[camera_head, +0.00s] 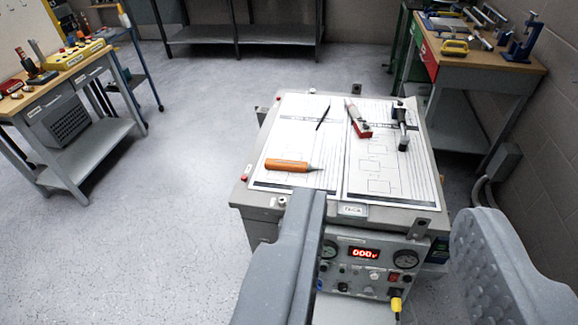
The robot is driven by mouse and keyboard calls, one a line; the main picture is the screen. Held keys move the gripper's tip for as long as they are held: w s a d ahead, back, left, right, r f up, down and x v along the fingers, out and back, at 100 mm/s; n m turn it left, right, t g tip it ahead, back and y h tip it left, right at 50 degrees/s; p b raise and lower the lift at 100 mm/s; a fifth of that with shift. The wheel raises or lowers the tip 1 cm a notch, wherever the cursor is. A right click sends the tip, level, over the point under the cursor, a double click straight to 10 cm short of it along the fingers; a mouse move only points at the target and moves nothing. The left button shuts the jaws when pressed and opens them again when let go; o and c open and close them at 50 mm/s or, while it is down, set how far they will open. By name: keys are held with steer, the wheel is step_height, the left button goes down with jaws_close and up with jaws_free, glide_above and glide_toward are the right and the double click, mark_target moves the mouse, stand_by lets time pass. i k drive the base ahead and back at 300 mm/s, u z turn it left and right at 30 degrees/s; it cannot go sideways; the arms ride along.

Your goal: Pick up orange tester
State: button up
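The orange tester (288,165) lies on its side on the left paper sheet, near the front left of the grey cabinet top. Its thin tip points right. My gripper (395,230) is open and empty, with its two grey fingers wide apart at the bottom of the picture. The left finger ends a little in front of and right of the tester. The fingers hide part of the cabinet front.
On the grey cabinet (245,190) also lie paper sheets (385,178), a dark pen-like tool (323,117), a red-and-grey tool (358,120) and a black-handled tool (402,125). Its front has a lit display (364,253). Workbenches stand left (70,150) and right (480,75). Open floor lies left.

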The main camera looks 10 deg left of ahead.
mark_target(297, 166)
steer(key=u, duration=2.35)
steer(key=i, duration=2)
steer(key=z, duration=3)
